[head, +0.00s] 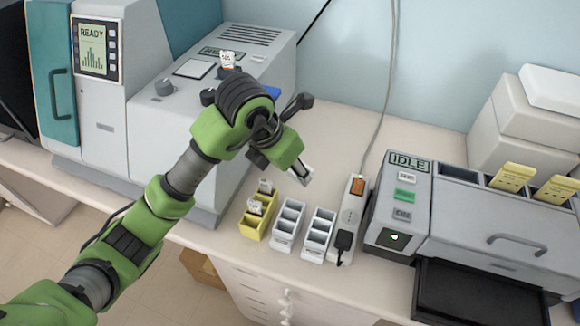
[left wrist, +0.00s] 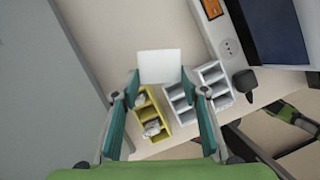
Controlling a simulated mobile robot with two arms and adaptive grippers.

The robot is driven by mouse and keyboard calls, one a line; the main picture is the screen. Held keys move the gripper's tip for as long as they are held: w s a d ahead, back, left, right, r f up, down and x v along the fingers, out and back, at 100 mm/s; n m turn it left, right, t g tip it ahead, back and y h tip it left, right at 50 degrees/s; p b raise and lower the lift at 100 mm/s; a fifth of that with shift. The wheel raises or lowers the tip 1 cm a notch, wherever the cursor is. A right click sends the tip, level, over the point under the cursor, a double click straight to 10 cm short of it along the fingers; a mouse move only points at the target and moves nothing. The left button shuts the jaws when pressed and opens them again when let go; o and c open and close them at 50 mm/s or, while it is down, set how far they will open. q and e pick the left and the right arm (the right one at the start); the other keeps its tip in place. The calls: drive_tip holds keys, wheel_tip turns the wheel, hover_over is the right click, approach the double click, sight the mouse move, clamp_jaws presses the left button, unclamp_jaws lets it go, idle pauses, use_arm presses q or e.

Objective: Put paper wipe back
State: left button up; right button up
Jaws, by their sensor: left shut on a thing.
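My left gripper (head: 303,174) is shut on a flat white square, the paper wipe (left wrist: 159,66), held between its fingertips (left wrist: 160,78). In the head view it hangs above the counter, behind the small racks, and the wipe is mostly hidden by the fingers. In the left wrist view the wipe lies across the fingertips, beyond the racks' upper ends.
A yellow rack (head: 252,229) holding small whitish items, a grey rack (head: 284,237) and a white rack (head: 316,245) stand side by side near the counter's front edge. A power strip (head: 351,212) and the IDLE machine (head: 398,200) are right. The READY machine (head: 110,110) stands left.

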use_arm(q)
drive_tip(key=p, duration=0.3)
hover_over(288, 179)
drive_tip(key=s, duration=0.1)
wheel_tip(288, 179, down, 6)
drive_tip(key=shift+d, duration=0.15)
drive_tip(key=shift+w+f, duration=0.6)
drive_tip(key=shift+f, duration=0.2)
wheel_tip(288, 179, down, 2)
drive_tip(key=shift+f+p, duration=0.15)
drive_tip(key=shift+p, duration=0.7)
drive_tip(key=shift+f, duration=0.35)
drive_tip(key=shift+f, duration=0.2)
drive_tip(key=o, duration=1.1)
drive_tip(key=shift+r, duration=0.1)
drive_tip(key=shift+c, duration=0.2)
